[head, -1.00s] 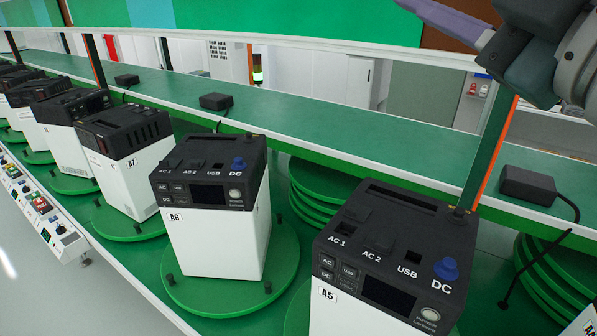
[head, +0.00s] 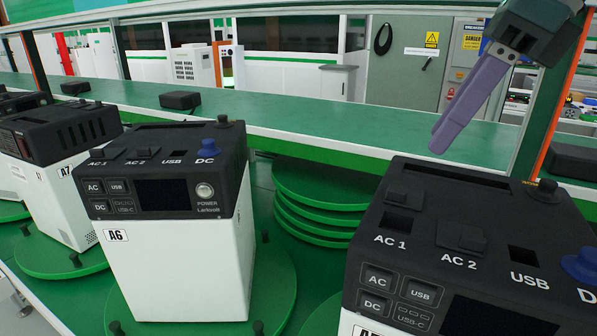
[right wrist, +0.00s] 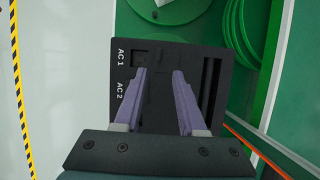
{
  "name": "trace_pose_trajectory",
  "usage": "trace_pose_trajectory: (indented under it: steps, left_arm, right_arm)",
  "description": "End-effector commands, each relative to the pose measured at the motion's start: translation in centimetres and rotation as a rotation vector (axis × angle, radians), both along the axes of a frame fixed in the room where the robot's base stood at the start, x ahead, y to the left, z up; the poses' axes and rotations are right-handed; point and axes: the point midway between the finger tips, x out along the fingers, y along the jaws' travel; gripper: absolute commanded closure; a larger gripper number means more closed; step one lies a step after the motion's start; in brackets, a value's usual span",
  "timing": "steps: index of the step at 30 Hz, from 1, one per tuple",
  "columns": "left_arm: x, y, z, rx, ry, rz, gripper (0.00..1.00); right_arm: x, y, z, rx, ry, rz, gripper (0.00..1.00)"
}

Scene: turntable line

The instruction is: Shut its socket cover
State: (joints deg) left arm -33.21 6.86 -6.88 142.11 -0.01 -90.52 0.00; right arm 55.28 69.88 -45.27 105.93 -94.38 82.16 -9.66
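The power unit A5 (head: 440,210) stands at the right of the head view, white with a black top. Its AC 1 socket (head: 398,222) is uncovered, with a small black cover (head: 405,197) standing behind the opening. Its AC 2 cover (head: 461,237) lies over its socket. My right gripper (head: 437,142) hangs above and behind A5, purple fingers pointing down-left. In the right wrist view its fingers (right wrist: 159,74) are apart and empty over a black top with an open AC 1 socket (right wrist: 140,57). My left gripper is not in view.
Unit A6 (head: 175,250) stands to the left on a green turntable (head: 270,290), with A7 (head: 55,195) beyond. A blue DC plug (head: 208,148) sits on A6. A green shelf (head: 330,130) with black adapters (head: 180,100) runs behind. An upright post (head: 550,100) stands near my right gripper.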

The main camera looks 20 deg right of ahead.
Motion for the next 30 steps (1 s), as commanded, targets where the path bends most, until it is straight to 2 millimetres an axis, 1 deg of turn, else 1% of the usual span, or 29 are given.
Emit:
trace_pose_trajectory:
  steps: [1,3,9,12,15,23,30]
  left_arm:
    - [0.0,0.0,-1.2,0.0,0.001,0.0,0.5]
    - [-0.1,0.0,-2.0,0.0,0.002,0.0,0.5]
    - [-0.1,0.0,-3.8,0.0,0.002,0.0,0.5]
    - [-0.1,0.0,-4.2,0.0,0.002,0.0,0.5]
    - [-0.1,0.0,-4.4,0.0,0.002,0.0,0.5]
    - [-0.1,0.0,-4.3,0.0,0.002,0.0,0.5]
    - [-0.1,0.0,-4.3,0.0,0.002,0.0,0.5]
  right_arm:
    - [0.3,0.4,-1.6,0.003,0.002,0.002,0.6]
    - [0.7,0.7,-2.9,0.003,0.001,0.002,0.6]
    - [1.7,1.6,-6.0,0.005,0.0,0.002,0.6]
    - [2.1,1.9,-6.8,0.004,0.0,0.002,0.6]
    - [2.2,2.0,-7.2,0.005,-0.001,0.002,0.6]
    - [2.3,2.1,-7.2,0.005,-0.001,0.002,0.6]
    - [2.3,2.1,-7.2,0.005,-0.001,0.002,0.86]
